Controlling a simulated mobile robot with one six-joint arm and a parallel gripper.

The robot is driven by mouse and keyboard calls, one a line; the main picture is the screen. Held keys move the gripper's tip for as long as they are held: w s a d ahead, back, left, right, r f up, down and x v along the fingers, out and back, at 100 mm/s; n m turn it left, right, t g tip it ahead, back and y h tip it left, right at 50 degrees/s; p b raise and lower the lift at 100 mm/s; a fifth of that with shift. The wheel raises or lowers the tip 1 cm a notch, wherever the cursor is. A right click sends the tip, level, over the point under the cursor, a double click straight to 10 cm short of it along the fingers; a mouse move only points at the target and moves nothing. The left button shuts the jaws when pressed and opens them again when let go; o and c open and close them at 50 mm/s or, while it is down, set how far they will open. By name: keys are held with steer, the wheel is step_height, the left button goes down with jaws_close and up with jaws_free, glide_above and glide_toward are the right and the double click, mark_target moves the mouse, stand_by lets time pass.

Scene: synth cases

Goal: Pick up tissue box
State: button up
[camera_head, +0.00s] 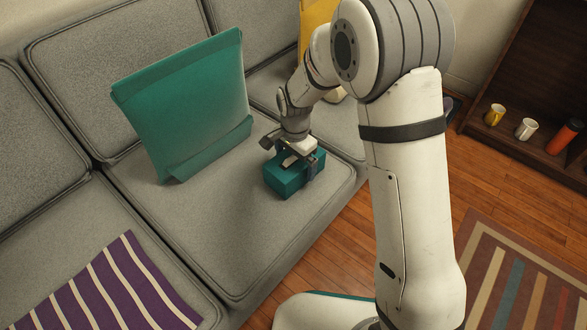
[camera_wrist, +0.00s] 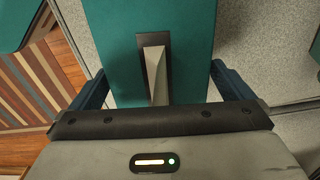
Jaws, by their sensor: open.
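The teal tissue box (camera_head: 287,183) sits on the grey sofa seat near its front edge. A pale tissue sticks up from the dark slot in its top. In the wrist view the box (camera_wrist: 195,45) fills the upper middle, with the tissue (camera_wrist: 158,75) pointing toward me. My gripper (camera_head: 292,160) is right over the box, with one finger showing at the box's right side. In the wrist view the fingers of my gripper (camera_wrist: 160,82) are apart, one at each side of the box. I cannot tell whether they touch it.
A large teal cushion or bag (camera_head: 185,105) leans on the backrest just behind the box. A purple striped cloth (camera_head: 115,290) lies on the front left seat. A yellow item (camera_head: 314,22) is behind my arm. A shelf (camera_head: 560,165) with mugs stands at right.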

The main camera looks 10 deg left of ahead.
steer(key=c, duration=0.9)
steer(key=shift+r, duration=0.1)
steer(key=shift+c, duration=0.2)
